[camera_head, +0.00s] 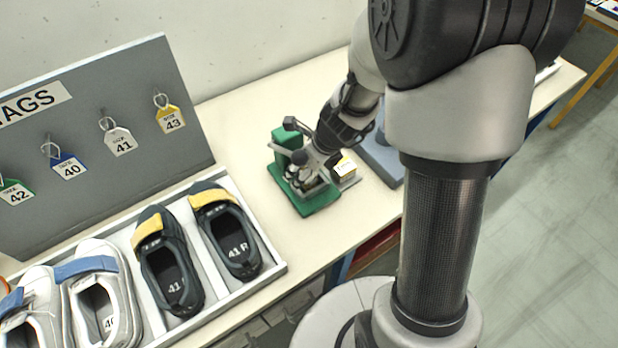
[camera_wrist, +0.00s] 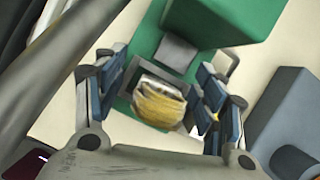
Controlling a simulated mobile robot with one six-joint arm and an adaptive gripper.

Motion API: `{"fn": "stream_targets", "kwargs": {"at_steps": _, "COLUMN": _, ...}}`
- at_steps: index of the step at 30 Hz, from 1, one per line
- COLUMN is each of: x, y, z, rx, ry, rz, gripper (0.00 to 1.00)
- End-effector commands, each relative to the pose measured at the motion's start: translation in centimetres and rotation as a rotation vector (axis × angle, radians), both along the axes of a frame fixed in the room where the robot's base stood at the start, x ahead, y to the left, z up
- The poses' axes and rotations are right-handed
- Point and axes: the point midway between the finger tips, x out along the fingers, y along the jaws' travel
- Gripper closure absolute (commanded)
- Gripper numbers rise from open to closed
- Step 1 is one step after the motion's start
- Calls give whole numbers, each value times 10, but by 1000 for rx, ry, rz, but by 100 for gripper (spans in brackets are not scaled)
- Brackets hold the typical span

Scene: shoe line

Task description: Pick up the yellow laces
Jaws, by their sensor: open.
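A yellow bundle with a pale top, which looks like the yellow laces (camera_wrist: 158,104), lies over a dark square holder on the green stand in the wrist view. My gripper (camera_wrist: 161,84) is open, with one blue-padded finger on each side of the bundle. Gaps show between the fingers and the bundle, and I cannot tell whether anything touches. In the head view my gripper (camera_head: 308,172) is down over the base of the green stand (camera_head: 318,204), and it hides the bundle there.
The green stand's block (camera_wrist: 225,20) rises close beside the fingers. A small yellow-and-white item (camera_head: 345,168) sits just right of the stand, near a blue-grey thing (camera_head: 378,158). At left are a shoe tray (camera_head: 266,286) and a grey tag board (camera_head: 130,95).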

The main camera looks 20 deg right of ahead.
Motion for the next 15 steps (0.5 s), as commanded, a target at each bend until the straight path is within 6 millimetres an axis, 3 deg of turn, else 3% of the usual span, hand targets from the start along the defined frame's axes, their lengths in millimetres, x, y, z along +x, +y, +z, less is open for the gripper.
{"fn": "stream_targets", "kwargs": {"at_steps": 15, "x": 0, "y": 0, "z": 1, "rx": 0, "ry": 0, "rz": 0, "gripper": 67}}
